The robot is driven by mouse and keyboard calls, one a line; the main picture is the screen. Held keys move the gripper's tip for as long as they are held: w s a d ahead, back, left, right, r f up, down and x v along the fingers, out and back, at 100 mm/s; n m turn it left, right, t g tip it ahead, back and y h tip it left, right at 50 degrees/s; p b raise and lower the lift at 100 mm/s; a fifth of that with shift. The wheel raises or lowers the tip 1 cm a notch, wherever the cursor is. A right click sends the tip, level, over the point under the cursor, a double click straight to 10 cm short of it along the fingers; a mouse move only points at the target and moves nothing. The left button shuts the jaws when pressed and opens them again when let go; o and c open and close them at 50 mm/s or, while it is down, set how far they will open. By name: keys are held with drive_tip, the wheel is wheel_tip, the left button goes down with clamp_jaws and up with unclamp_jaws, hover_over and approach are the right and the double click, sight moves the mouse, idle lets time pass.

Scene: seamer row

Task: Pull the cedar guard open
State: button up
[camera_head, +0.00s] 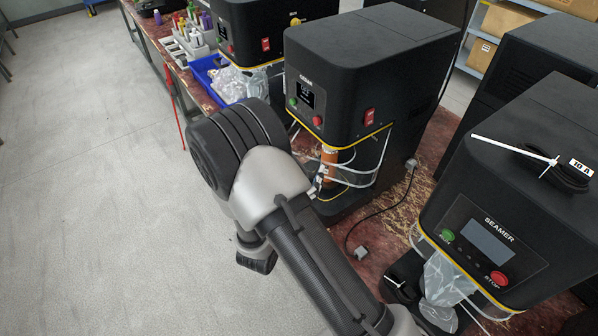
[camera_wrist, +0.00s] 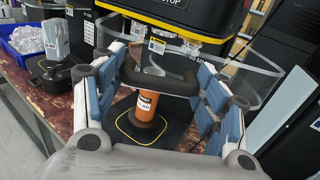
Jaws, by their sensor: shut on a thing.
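The cedar machine (camera_head: 365,60) is a black box with a small screen and a yellow lower edge, in the middle of the head view. Its clear guard (camera_head: 352,168) shows as pale curved edges below the housing. In the wrist view the clear guard (camera_wrist: 250,72) curves around the work space, and its black handle (camera_wrist: 165,83) lies between my fingers. My gripper (camera_wrist: 168,72), with blue pads, is shut on that handle. In the head view my own arm mostly hides the gripper. How far the guard stands open is hard to tell.
An orange can (camera_wrist: 145,106) stands upright on a black base with a yellow outline, behind the handle. A second seamer (camera_head: 495,225) stands at right. A blue bin (camera_head: 212,78) with clear bags sits on the bench to the left. The grey floor (camera_head: 90,180) is clear.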

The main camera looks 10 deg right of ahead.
drive_tip(key=shift+w+r, duration=0.1)
drive_tip(key=shift+r, duration=0.15)
drive_tip(key=o, duration=1.6)
drive_tip(key=shift+f, duration=0.15)
drive_tip(key=shift+s, duration=0.2)
drive_tip(key=v, duration=1.1)
drive_tip(key=shift+s+a, duration=0.25)
drive_tip(key=shift+s, duration=0.05)
